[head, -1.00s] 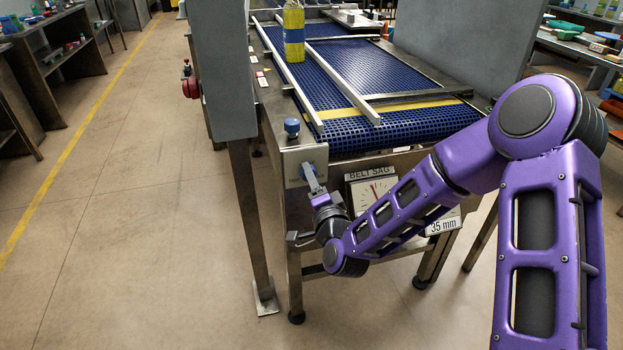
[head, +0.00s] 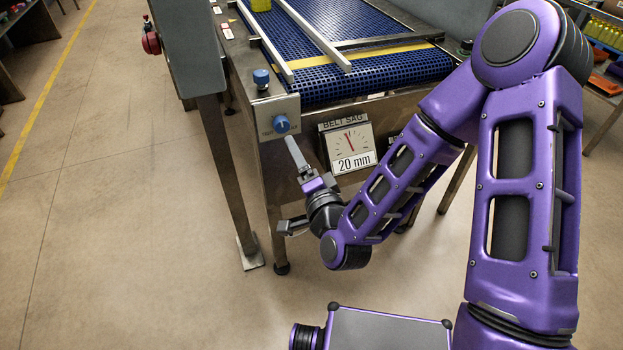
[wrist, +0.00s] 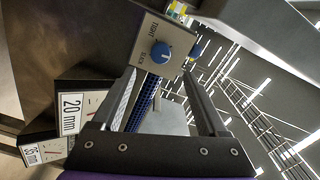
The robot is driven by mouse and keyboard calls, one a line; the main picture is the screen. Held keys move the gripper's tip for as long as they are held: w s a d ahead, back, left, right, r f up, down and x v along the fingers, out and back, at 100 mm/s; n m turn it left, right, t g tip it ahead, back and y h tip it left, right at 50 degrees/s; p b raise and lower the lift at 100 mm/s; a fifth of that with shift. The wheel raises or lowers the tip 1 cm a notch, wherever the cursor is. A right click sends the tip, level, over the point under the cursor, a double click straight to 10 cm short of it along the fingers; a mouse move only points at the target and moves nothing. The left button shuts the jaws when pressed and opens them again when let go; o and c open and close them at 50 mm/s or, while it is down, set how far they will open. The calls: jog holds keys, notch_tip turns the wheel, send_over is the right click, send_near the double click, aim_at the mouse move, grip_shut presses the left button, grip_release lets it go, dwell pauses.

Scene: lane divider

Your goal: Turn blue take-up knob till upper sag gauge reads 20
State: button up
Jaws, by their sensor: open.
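The blue take-up knob (head: 282,124) sits on a pale plate at the conveyor's front corner. In the wrist view the knob (wrist: 160,53) shows a white pointer line, with "TIGHT" printed beside it. My gripper (head: 290,143) is open, its fingers just below and in front of the knob, apart from it. In the wrist view my gripper (wrist: 160,76) has nothing between its fingers. The upper sag gauge (head: 348,141), marked BELT SAG, reads 20 mm, its red needle near the top. The gauge (wrist: 72,112) also reads 20 mm in the wrist view.
A lower gauge (wrist: 35,152) reads 35 mm; my arm hides it in the head view. A second blue-topped knob (head: 261,78) stands on the frame corner above the plate. A grey post (head: 222,160) stands left of the conveyor. The floor (head: 130,240) at left is clear.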

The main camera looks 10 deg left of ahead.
jog(key=p+v, duration=0.8)
jog(key=p, duration=0.1)
dwell(0.6)
